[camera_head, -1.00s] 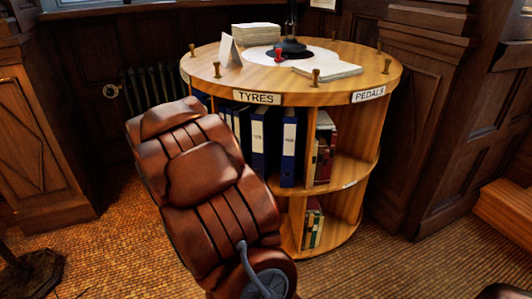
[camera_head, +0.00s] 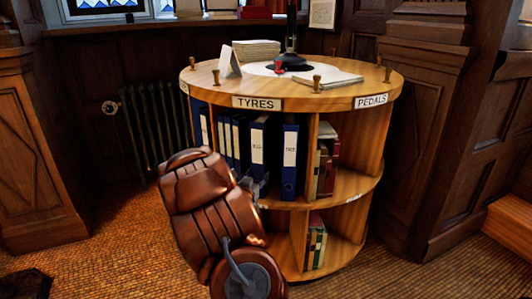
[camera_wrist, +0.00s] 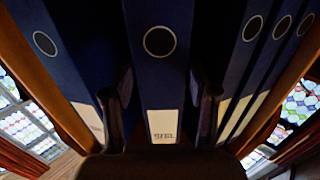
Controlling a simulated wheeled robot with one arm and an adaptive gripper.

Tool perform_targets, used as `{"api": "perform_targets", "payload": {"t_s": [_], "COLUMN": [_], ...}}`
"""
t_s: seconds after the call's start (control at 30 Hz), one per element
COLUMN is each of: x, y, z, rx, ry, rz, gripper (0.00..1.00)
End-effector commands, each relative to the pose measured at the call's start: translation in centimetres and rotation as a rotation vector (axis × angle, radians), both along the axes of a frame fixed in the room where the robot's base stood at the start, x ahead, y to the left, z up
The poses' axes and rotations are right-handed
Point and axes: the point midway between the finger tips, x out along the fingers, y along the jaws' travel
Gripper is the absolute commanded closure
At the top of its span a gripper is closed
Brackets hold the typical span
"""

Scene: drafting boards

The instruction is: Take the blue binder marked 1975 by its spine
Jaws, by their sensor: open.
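Blue binders stand upright on the upper shelf of the round wooden cabinet (camera_head: 342,186). In the wrist view, a blue binder (camera_wrist: 156,75) with a round finger hole and a white label faces the camera. Its label looks upside down and may read 1975, but is too blurred to be sure. My gripper (camera_wrist: 162,108) is open, with one dark finger on each side of this spine. In the head view, my gripper (camera_head: 259,186) is at the lower front of the binder (camera_head: 258,147). My brown arm hides the lower left of the shelf.
Another blue binder (camera_head: 290,155) stands to the right, beside the wooden divider. Several blue binders (camera_head: 231,140) stand to the left. The cabinet top, with the TYRES sign (camera_head: 256,103), overhangs the shelf.

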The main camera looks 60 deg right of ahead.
Motion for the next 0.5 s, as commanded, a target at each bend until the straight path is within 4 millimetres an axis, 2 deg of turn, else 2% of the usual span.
{"api": "perform_targets", "payload": {"t_s": [0.3, 0.5], "x": [1.0, 1.3], "y": [-3.5, -4.4], "z": [0.0, 0.0], "rx": [-0.003, -0.001], "ry": [0.0, 0.002], "rz": [-0.001, 0.0], "gripper": [0.42, 0.42]}}
